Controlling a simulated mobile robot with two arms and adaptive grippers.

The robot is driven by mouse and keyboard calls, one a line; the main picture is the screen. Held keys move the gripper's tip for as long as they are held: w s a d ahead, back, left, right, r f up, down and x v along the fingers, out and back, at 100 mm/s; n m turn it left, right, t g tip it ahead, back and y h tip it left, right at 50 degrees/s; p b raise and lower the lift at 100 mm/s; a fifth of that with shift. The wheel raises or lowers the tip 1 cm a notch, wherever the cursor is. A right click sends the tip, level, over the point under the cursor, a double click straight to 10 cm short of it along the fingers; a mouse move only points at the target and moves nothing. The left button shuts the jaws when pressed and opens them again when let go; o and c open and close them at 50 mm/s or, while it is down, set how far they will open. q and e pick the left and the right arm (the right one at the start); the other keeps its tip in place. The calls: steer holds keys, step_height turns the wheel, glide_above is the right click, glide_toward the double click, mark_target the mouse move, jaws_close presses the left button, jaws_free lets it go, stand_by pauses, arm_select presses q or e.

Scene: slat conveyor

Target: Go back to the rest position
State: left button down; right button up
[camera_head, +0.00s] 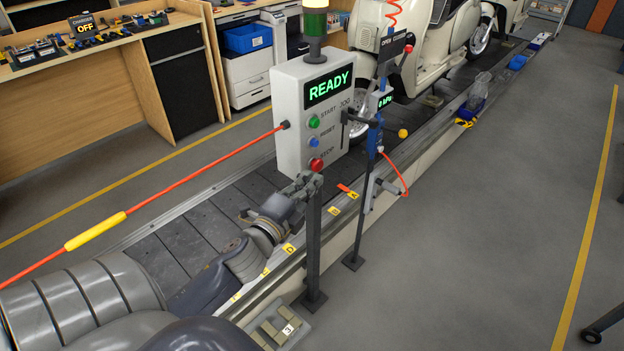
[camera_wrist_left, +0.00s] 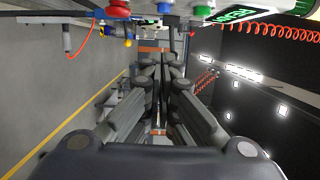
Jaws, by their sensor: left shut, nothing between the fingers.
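My left gripper (camera_head: 308,182) is shut and empty. In the head view my left arm comes in from the lower left, and the gripper is just below the white control box (camera_head: 290,140), close to its red stop button (camera_head: 316,164). I cannot tell whether it touches the box or the dark post under it. In the left wrist view the fingers (camera_wrist_left: 164,62) lie close together in the middle, with colored buttons near the top edge. My right gripper is not in view.
The slat conveyor (camera_head: 182,236) runs up to cream scooters (camera_head: 432,55). An orange cord with a yellow grip (camera_head: 95,230) stretches from the box to the left. A blue tool on a stand (camera_head: 376,140) is right of the box.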

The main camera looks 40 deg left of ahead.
arm_select(q)
steer(key=shift+d, duration=0.1)
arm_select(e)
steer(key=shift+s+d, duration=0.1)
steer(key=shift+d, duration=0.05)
